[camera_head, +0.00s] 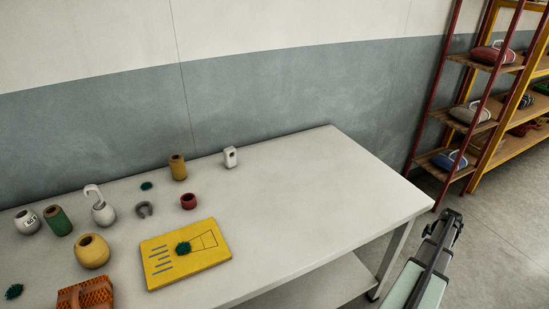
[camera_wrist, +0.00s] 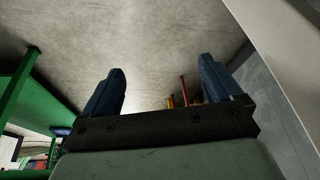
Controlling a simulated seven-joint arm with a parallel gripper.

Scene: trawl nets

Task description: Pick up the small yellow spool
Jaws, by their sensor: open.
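Two hollow yellowish things stand upright on the white table (camera_head: 290,205) in the head view. One is a narrow ochre cylinder (camera_head: 177,168) at the back middle, and the other is a wider, rounded yellow one (camera_head: 92,254) nearer the front left. Which one is the small yellow spool is not certain; the cylinder is the slimmer. My gripper (camera_head: 447,224) is off the table's right side, well away from both. In the wrist view my gripper (camera_wrist: 161,66) has its two blue fingers wide apart with nothing between them. No spool shows clearly there.
The table's right half is clear. Shelves (camera_head: 470,120) stand right.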

